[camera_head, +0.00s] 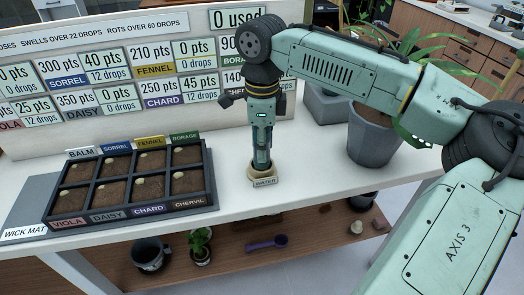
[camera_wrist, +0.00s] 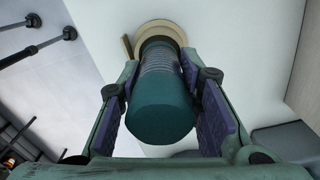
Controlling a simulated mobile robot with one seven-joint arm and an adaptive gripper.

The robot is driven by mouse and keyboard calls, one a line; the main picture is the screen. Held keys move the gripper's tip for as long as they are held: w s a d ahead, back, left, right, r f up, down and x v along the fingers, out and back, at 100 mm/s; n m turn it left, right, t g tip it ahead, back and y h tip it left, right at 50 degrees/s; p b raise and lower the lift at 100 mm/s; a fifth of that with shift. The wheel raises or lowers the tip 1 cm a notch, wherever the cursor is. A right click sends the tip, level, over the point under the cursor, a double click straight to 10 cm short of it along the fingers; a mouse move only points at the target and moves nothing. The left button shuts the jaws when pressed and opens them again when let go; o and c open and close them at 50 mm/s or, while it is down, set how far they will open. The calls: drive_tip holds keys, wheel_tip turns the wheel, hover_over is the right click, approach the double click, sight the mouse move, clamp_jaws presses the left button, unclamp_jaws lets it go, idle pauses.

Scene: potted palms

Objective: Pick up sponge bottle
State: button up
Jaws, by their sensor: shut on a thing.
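The sponge bottle shows in the wrist view as a dark teal cylinder (camera_wrist: 160,106) with a ribbed grey section beyond it. My gripper (camera_wrist: 172,100) is shut on it, with a purple-padded finger on either side. The bottle's far end meets a round cream holder (camera_wrist: 150,32). In the head view my gripper (camera_head: 262,150) points straight down over this small cream holder (camera_head: 264,172), labelled WATER, on the white table. The fingers mostly hide the bottle there. I cannot tell whether it is lifted clear of the holder.
A seed tray (camera_head: 128,190) with labelled soil cells sits on the left, beside a WICK MAT label (camera_head: 24,232). A points board (camera_head: 120,85) stands behind. A grey pot with a palm (camera_head: 375,140) is right of my gripper. A lower shelf (camera_head: 225,262) holds pots and a purple scoop.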

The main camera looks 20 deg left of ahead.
drive_tip(key=shift+r, duration=0.7)
drive_tip(key=s+d+r+b, duration=0.1)
drive_tip(key=s+d+b, duration=0.1)
drive_tip(key=s, duration=0.5)
drive_tip(key=s+d+r+b, duration=0.1)
drive_tip(key=s+d+b, duration=0.1)
drive_tip(key=s, duration=0.6)
drive_tip(key=r+p, duration=0.5)
drive_tip(key=p, duration=0.1)
drive_tip(key=shift+s+r, duration=0.25)
drive_tip(key=shift+r, duration=0.15)
